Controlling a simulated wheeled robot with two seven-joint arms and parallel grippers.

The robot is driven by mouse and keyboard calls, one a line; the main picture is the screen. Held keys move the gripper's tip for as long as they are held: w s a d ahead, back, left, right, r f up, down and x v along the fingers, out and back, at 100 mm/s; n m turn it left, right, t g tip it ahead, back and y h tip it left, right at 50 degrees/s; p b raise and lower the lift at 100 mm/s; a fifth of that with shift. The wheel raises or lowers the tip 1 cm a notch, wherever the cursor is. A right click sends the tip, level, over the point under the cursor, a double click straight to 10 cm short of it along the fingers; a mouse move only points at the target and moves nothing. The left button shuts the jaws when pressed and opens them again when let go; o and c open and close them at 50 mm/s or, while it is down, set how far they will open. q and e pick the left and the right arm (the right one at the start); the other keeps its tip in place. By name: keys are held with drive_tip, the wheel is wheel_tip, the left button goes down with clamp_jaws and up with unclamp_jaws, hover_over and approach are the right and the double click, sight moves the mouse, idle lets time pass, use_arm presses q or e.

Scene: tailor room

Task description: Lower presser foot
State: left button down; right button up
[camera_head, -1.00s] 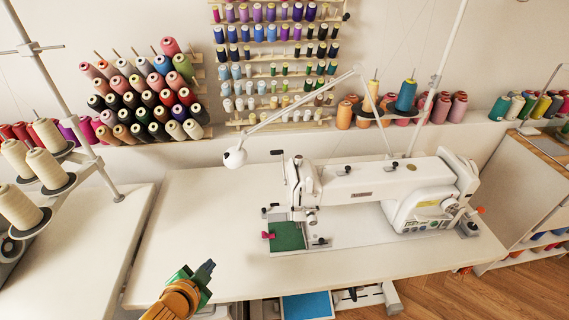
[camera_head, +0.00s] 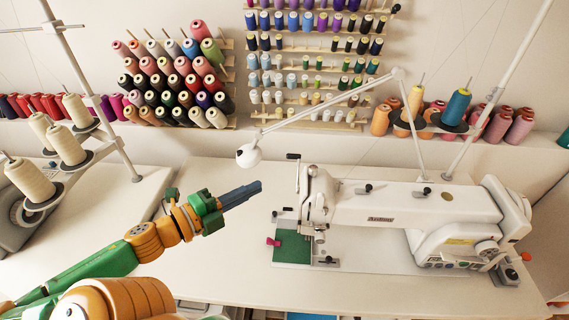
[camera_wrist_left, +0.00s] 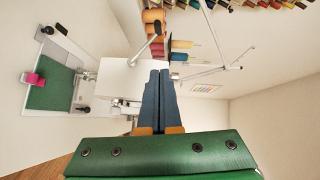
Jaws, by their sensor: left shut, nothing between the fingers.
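A white sewing machine (camera_head: 400,206) stands on a white table, its head end facing left. Its presser foot (camera_head: 319,237) area is below the head and too small to make out clearly. A thin upright lever with a black top (camera_head: 293,157) stands at the head's left side. Green fabric (camera_head: 292,247) with a pink clip lies under the head. My left gripper (camera_head: 257,187) is shut and empty, in the air left of the machine head, apart from it. In the left wrist view the closed blue fingers (camera_wrist_left: 160,75) point at the white machine head (camera_wrist_left: 122,80), with the green fabric (camera_wrist_left: 52,85) to the left.
A white lamp (camera_head: 249,155) on a jointed arm hangs above and left of the machine head, near my gripper. Thread cones on a stand (camera_head: 68,148) are at the left. Spool racks (camera_head: 310,60) line the back wall. The table's left part is clear.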

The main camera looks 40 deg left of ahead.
use_arm(q)
drive_tip(key=b, duration=0.2)
approach(298, 158)
drive_tip(key=w+d, duration=0.2)
drive_tip(key=d, duration=0.1)
drive_tip(key=w, duration=0.1)
drive_tip(key=w+a, duration=0.1)
drive_tip(key=w, duration=0.1)
drive_tip(key=shift+w+a+f, duration=0.25)
drive_tip(key=shift+a+f, duration=0.1)
drive_tip(key=shift+a, duration=0.05)
drive_tip(key=shift+r, duration=0.1)
